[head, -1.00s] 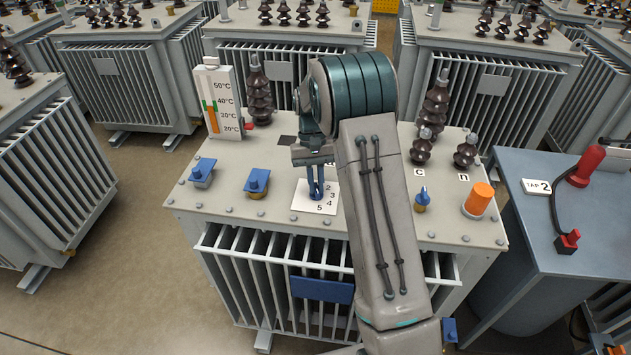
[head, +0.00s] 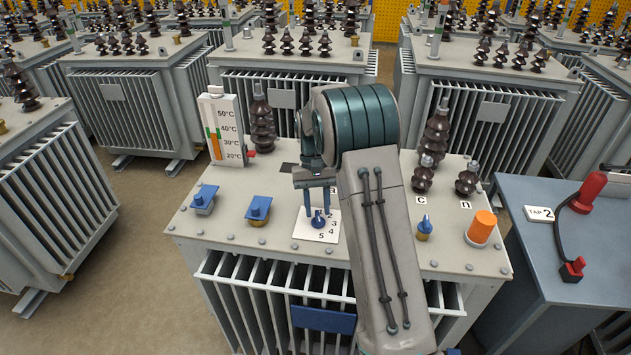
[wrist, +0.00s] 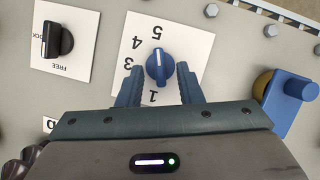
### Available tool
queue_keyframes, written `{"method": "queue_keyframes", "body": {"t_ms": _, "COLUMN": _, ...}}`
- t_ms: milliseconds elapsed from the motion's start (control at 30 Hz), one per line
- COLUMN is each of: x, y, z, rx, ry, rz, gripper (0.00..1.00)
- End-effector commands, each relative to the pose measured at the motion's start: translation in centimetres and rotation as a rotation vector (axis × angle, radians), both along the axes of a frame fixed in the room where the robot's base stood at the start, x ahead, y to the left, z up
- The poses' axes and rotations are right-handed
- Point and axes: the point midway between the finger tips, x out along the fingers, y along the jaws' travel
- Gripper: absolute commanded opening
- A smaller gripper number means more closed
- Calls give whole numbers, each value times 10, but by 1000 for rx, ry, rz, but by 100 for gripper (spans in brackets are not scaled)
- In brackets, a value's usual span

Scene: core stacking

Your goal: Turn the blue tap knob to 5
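The blue tap knob (head: 318,219) sits on a white numbered plate (head: 301,229) on top of the grey transformer. In the wrist view the knob (wrist: 160,66) shows a white pointer line, lying toward the printed 5 on the plate (wrist: 190,38). My gripper (head: 318,212) is open and empty, its two blue fingers apart. In the wrist view the gripper (wrist: 159,72) has one fingertip on each side of the knob's near part, with gaps visible. The 2 is hidden in the wrist view.
A black knob (wrist: 56,40) on its own plate and a blue valve (wrist: 291,98) flank the tap plate. A thermometer (head: 221,130), brown insulators (head: 436,135) and an orange cap (head: 482,228) stand on the transformer. A sign reading TAP 2 (head: 539,213) is on the bench at right.

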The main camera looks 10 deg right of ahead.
Motion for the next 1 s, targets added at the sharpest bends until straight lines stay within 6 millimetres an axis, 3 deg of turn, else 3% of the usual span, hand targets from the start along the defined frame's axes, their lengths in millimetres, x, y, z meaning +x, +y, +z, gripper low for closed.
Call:
{"method": "queue_keyframes", "body": {"t_ms": 300, "x": 28, "y": -2, "z": 65, "rx": 0, "ry": -6, "rz": 0, "gripper": 33}}
{"method": "queue_keyframes", "body": {"t_ms": 500, "x": 40, "y": -2, "z": 96, "rx": 0, "ry": -4, "rz": 0, "gripper": 33}}
{"method": "queue_keyframes", "body": {"t_ms": 700, "x": 47, "y": -3, "z": 112, "rx": -1, "ry": -2, "rz": -1, "gripper": 33}}
{"method": "queue_keyframes", "body": {"t_ms": 1000, "x": 48, "y": -3, "z": 115, "rx": -1, "ry": -2, "rz": -1, "gripper": 33}}
